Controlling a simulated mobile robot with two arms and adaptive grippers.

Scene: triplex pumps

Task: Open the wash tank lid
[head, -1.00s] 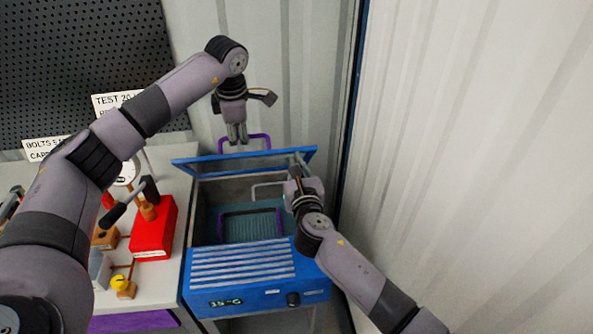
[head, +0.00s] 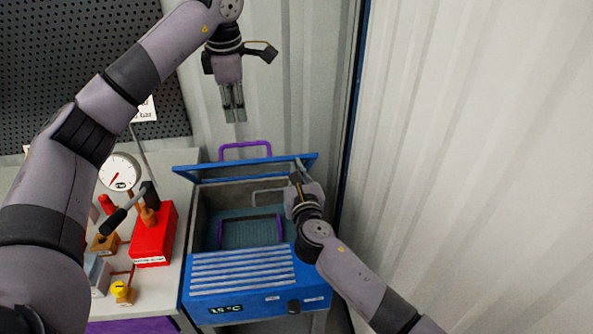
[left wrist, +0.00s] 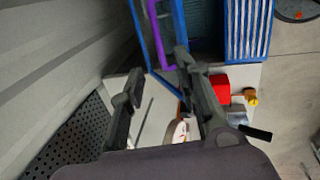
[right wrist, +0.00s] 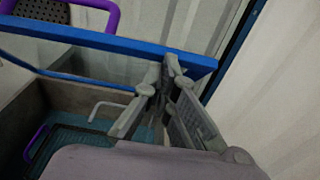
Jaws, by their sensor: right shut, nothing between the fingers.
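The wash tank (head: 250,278) is blue with a slatted front top. Its blue-framed lid (head: 250,166) is raised, tilted up at the back, with the opening uncovered. A purple handle (head: 246,145) stands on the lid. My left gripper (head: 234,112) hangs above the handle, apart from it; its fingers are spread and empty in the left wrist view (left wrist: 158,72). My right gripper (head: 297,172) is shut and empty at the lid's right end. In the right wrist view its fingertips (right wrist: 165,70) overlap the lid's blue bar (right wrist: 110,40); contact is unclear.
A basket with a purple handle (head: 220,232) sits inside the tank. A bench left of the tank carries a red box (head: 153,238), a gauge (head: 119,171) and small parts. A corrugated wall (head: 470,150) rises close on the right.

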